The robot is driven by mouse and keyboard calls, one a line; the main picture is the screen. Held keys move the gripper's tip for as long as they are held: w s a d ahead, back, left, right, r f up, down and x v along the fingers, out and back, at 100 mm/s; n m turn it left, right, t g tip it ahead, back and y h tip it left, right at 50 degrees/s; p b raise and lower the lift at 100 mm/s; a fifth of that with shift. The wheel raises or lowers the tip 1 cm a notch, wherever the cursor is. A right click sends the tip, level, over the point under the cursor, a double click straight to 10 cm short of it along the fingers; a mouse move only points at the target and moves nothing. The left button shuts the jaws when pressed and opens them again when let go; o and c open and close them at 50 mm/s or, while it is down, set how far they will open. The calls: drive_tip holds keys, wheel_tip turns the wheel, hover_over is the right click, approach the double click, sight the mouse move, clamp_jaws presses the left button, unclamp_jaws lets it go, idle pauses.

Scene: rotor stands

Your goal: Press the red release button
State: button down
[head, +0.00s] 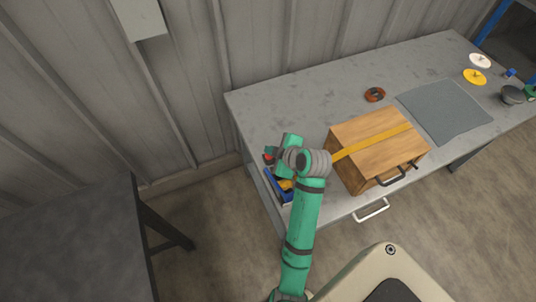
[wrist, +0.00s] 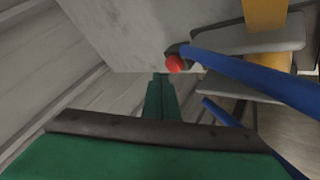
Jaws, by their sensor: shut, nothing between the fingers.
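The red release button (wrist: 175,63) is a small round red knob on a dark base in the wrist view, just right of and above my fingertips. It also shows as a small red spot in the head view (head: 268,157), at the left front of the grey table. My gripper (wrist: 160,77) is shut and empty, its green fingers together and pointing toward the table surface beside the button. A gap between fingertips and button seems to show, but I cannot tell the depth. In the head view my arm hides most of the gripper.
A blue frame (wrist: 255,80) runs close to the button, with a grey block and a yellow strip by it. A wooden case (head: 370,150) with a yellow strap stands right of my arm on the table (head: 290,100). A brown ring (head: 375,94) and grey mat (head: 445,110) lie farther back.

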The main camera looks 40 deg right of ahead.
drive_tip(key=shift+s+d, duration=0.15)
drive_tip(key=shift+d, duration=0.05)
drive_tip(key=shift+w+a+f, duration=0.2)
drive_tip(key=shift+f, duration=0.25)
drive_tip(key=shift+w+f, duration=0.1)
idle(0.6)
drive_tip(key=shift+s+d+f, duration=0.1)
drive_tip(key=shift+s+f, duration=0.1)
drive_tip(key=shift+f, duration=0.05)
idle(0.6)
drive_tip(key=shift+w+r, duration=0.1)
drive_tip(key=shift+r, duration=0.7)
